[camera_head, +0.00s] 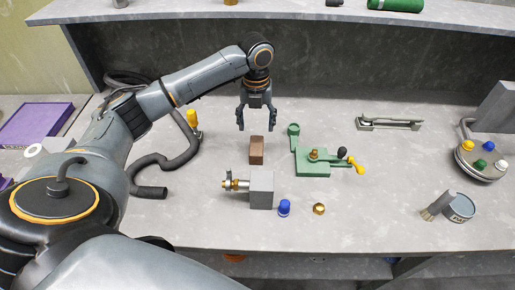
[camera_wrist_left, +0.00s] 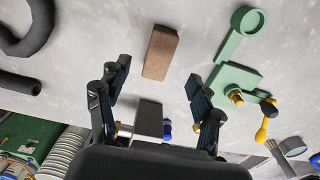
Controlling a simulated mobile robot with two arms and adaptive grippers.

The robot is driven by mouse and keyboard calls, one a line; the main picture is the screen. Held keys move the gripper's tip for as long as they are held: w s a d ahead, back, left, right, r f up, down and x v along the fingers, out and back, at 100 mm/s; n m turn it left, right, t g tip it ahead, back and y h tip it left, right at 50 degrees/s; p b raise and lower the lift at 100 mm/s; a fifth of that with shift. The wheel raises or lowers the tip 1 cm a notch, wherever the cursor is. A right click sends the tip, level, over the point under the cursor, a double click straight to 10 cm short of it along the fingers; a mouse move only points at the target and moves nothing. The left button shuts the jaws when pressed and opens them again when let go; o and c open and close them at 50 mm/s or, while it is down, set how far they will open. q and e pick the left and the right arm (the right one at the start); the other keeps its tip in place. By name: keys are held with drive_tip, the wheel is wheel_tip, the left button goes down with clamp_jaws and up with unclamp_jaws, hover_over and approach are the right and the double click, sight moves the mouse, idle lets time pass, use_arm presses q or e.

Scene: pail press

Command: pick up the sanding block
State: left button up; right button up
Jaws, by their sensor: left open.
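The sanding block (camera_head: 257,150) is a small brown block lying on the grey bench, near the middle of the head view. It also shows in the left wrist view (camera_wrist_left: 160,52), top centre, beyond the fingertips and between their lines. My left gripper (camera_head: 255,124) points down, open and empty, above the bench and close to the block. In the left wrist view its two fingers (camera_wrist_left: 159,76) are spread wide, with nothing between them. The block is apart from the fingers and fully visible. My right gripper is not in view.
A grey cube with a brass valve (camera_head: 261,188) stands just in front of the block. A green fixture (camera_head: 313,163) with a yellow handle is close to its right. A blue cap (camera_head: 284,207) and brass piece (camera_head: 319,209) lie in front. A dark hose (camera_head: 170,163) curves at left.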

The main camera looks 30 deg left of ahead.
sight(257, 145)
use_arm(q)
wheel_tip(257, 145, down, 4)
drive_tip(key=shift+s+d+f+p, duration=0.1)
drive_tip(key=shift+s+f+p, duration=0.05)
drive_tip(key=shift+f+p, duration=0.3)
drive_tip(key=f, duration=0.1)
drive_tip(key=f+p, duration=0.1)
drive_tip(key=f, duration=0.1)
drive_tip(key=shift+s+d+f, duration=0.15)
drive_tip(key=shift+s+d, duration=0.05)
drive_tip(key=shift+s, duration=0.15)
drive_tip(key=shift+w+f, duration=0.1)
drive_tip(key=shift+f, duration=0.35)
drive_tip(key=c, duration=1.3)
drive_tip(key=shift+o, duration=0.2)
drive_tip(key=shift+r, duration=0.1)
